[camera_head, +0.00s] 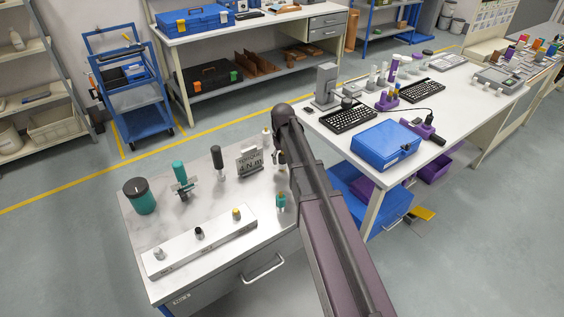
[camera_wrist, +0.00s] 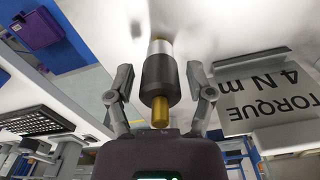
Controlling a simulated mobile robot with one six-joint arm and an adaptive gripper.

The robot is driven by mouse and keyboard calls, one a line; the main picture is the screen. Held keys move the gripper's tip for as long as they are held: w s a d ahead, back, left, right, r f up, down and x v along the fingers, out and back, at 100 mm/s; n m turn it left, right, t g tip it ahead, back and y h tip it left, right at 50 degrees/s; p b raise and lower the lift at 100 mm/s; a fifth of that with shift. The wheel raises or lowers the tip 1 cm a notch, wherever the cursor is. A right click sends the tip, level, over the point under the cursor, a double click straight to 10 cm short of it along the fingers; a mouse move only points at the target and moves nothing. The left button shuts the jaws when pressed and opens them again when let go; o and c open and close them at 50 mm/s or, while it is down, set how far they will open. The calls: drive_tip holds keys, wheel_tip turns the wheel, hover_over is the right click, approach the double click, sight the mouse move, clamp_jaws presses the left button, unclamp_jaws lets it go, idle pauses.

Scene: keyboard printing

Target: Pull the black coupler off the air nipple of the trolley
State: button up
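The black coupler (camera_wrist: 159,76) shows in the middle of the wrist view, with a silver part (camera_wrist: 160,47) above it and a brass end (camera_wrist: 160,112) below, pointing towards my gripper. My gripper (camera_wrist: 160,71) is open, with one finger on each side of the coupler. A narrow gap shows between each finger and the black body. The air nipple cannot be told apart here.
A "TORQUE 4 N m" sign (camera_head: 249,161) stands close to the left of my gripper in the head view. A dark-handled tool (camera_head: 217,160), a teal-handled tool (camera_head: 180,177) and a teal-and-black canister (camera_head: 140,196) stand further left. A teal piece (camera_head: 281,202) stands near the front right edge.

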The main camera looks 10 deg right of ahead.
clamp_jaws()
drive_tip(key=shift+r, duration=0.1)
drive_tip(key=shift+r+p, duration=1.8)
drive_tip(key=shift+p, duration=0.05)
drive_tip(key=shift+r+p, duration=2)
